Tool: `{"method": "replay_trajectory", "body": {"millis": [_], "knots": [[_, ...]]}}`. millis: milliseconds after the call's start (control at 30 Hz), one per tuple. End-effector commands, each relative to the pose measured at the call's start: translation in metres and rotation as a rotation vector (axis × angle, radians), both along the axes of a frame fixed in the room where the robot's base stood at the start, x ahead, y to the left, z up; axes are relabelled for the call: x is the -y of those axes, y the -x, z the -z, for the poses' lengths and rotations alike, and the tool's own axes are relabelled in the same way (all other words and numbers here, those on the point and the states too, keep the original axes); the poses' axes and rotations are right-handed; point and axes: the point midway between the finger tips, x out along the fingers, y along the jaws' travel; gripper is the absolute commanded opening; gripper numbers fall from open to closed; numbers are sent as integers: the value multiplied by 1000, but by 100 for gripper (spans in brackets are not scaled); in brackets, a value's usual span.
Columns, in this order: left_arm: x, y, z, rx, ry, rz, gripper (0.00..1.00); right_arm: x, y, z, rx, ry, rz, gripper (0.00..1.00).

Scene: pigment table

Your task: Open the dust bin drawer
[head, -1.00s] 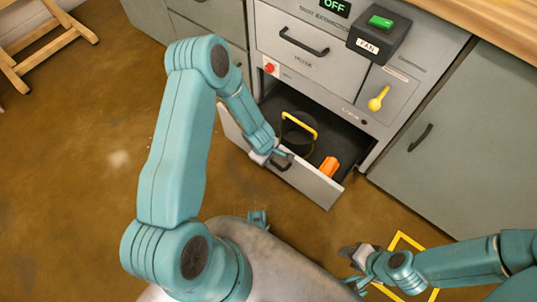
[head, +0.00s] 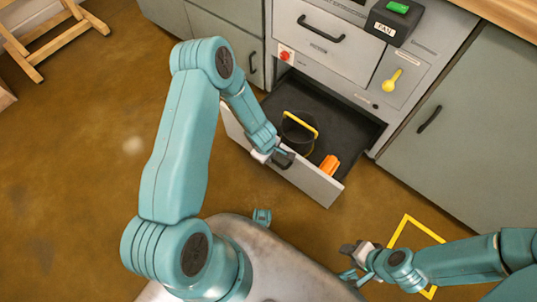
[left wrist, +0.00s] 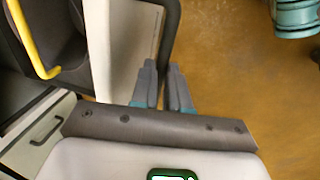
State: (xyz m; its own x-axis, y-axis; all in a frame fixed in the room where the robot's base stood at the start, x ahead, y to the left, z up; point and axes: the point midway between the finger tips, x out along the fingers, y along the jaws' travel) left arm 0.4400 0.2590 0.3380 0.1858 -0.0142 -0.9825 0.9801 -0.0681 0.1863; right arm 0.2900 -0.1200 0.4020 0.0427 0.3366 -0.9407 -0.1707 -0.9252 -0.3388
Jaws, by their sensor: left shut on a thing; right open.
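The dust bin drawer (head: 316,186) stands well out from the lower grey cabinet, with its dark inside showing. A black bucket (head: 294,136) with a yellow handle and an orange object (head: 329,165) are inside it. My left gripper (head: 283,158) is at the drawer's front panel, shut on its dark handle. In the left wrist view, the handle bar (left wrist: 171,35) runs between the two grey fingertips (left wrist: 162,88). My right gripper (head: 350,262) is open and empty above the floor, low on the right, away from the drawer.
Above the drawer are a closed upper drawer (head: 325,45), a red knob (head: 285,56), a yellow lever (head: 392,79) and a fan switch box (head: 393,22). A yellow floor outline (head: 405,217) lies at the right. A wooden stand (head: 52,43) is at the far left.

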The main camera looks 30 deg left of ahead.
Motion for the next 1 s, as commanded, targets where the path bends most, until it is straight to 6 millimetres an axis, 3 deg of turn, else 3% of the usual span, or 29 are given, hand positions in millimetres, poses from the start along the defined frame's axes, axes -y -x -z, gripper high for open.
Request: {"method": "replay_trajectory", "body": {"millis": [400, 433, 500, 833, 1000], "knots": [[1, -3, -1, 1, 0, 3, 0, 0, 0, 0, 0, 0, 0, 43], [1, -3, -1, 1, 1, 2, 24, 0, 0, 0, 0, 0, 0, 43], [1, -2, -1, 1, 1, 2, 40, 0, 0, 0, 0, 0, 0, 43], [0, 0, -5, 2, 0, 1, 40, 0, 0, -3, 0, 0, 0, 43], [-1, 6, -35, 2, -1, 1, 40, 0, 0, -18, 0, 0, 0, 43]]}}
